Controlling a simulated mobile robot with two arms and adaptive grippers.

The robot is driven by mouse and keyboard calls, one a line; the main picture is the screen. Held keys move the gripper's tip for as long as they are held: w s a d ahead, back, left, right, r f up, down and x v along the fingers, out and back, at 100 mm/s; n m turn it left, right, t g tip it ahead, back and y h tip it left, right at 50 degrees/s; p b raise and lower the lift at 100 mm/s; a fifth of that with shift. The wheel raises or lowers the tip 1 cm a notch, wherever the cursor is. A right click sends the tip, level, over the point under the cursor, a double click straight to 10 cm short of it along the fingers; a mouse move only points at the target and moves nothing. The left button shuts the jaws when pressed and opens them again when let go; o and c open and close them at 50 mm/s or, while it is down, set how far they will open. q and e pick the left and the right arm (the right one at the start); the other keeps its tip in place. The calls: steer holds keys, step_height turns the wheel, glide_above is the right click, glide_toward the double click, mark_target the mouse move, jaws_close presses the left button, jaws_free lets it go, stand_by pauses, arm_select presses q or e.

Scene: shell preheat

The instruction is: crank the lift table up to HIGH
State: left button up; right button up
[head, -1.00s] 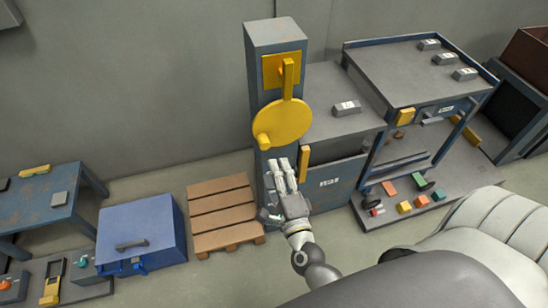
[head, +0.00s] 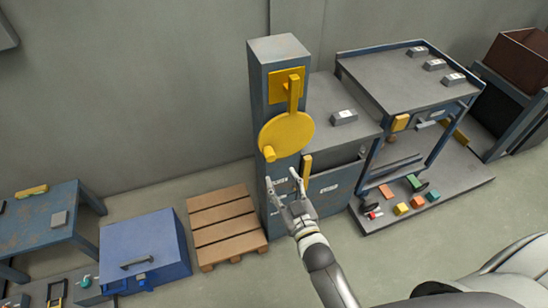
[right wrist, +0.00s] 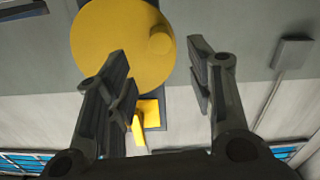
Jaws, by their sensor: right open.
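The yellow crank wheel (head: 286,133) is on the front of a grey column (head: 270,90). Its round knob (head: 269,153) sticks out at the wheel's lower left. A yellow lever (head: 294,93) on a yellow plate stands above the wheel. My right gripper (head: 281,178) is open and empty, just below the wheel and apart from the knob. In the right wrist view the wheel (right wrist: 105,40) and its knob (right wrist: 160,42) show beyond the spread fingers. A blue-framed table with a grey top (head: 395,75) stands right of the column; I cannot tell whether it is the lift table. My left gripper is out of view.
A grey cabinet (head: 335,190) with a yellow handle (head: 307,165) adjoins the column. A wooden pallet (head: 225,220) and a blue chest (head: 145,240) lie to the left on the floor. Several coloured blocks lie on a low platform (head: 455,190) at the right.

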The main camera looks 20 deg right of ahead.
mark_target(272, 159)
steer(key=w, duration=0.9)
steer(key=shift+w+a, duration=0.15)
steer(key=shift+w, duration=0.05)
jaws_close()
